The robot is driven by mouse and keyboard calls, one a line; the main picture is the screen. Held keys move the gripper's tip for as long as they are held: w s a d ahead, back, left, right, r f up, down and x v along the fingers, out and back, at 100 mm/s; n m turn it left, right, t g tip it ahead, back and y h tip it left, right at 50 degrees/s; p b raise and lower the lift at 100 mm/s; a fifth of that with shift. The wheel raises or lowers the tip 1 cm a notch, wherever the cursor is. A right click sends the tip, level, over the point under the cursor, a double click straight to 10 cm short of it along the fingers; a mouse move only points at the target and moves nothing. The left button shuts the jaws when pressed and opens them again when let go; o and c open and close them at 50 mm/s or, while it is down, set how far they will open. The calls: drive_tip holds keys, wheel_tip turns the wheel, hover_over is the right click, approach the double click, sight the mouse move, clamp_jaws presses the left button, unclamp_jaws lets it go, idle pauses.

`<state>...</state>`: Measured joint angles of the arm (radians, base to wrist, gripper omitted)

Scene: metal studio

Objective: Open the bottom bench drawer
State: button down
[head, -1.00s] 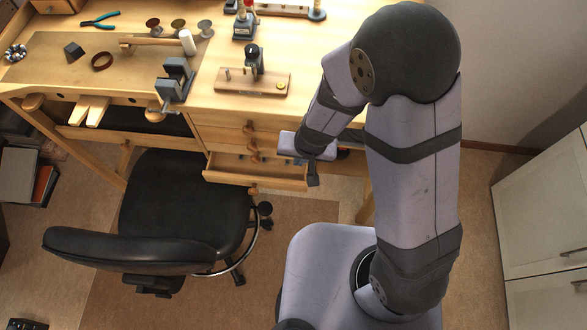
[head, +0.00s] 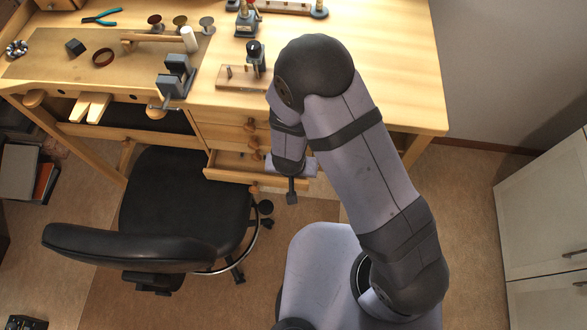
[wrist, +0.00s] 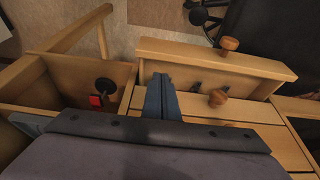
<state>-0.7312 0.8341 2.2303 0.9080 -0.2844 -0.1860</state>
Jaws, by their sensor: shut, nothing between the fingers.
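An open wooden drawer (head: 230,178) sticks out of the bench's drawer stack. It is the lowest drawer I can make out in the head view. Its front panel (wrist: 200,55) and round knob (wrist: 228,43) show in the wrist view, with small dark items inside. Another knob (wrist: 217,98) sits on the closed drawer above it. My gripper (head: 291,197) is shut and empty, near the right end of the open drawer. In the wrist view its fingers (wrist: 162,85) overlap the drawer's left end; touching or apart, I cannot tell. My arm hides part of the stack.
A black chair (head: 175,205) stands left of the drawers. The bench top (head: 390,95) carries tools and a wooden stand (head: 232,78). A white cabinet (head: 545,225) stands at the right. An open compartment (wrist: 75,75) with a red item (wrist: 96,101) lies left of the drawer.

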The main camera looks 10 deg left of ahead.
drive_tip(key=shift+b+x, duration=0.3)
drive_tip(key=shift+x, duration=2.65)
drive_tip(key=s+b, duration=0.2)
drive_tip(key=s, duration=0.6)
drive_tip(key=shift+s, duration=0.3)
drive_tip(key=p+v, duration=0.8)
drive_tip(key=v, duration=0.2)
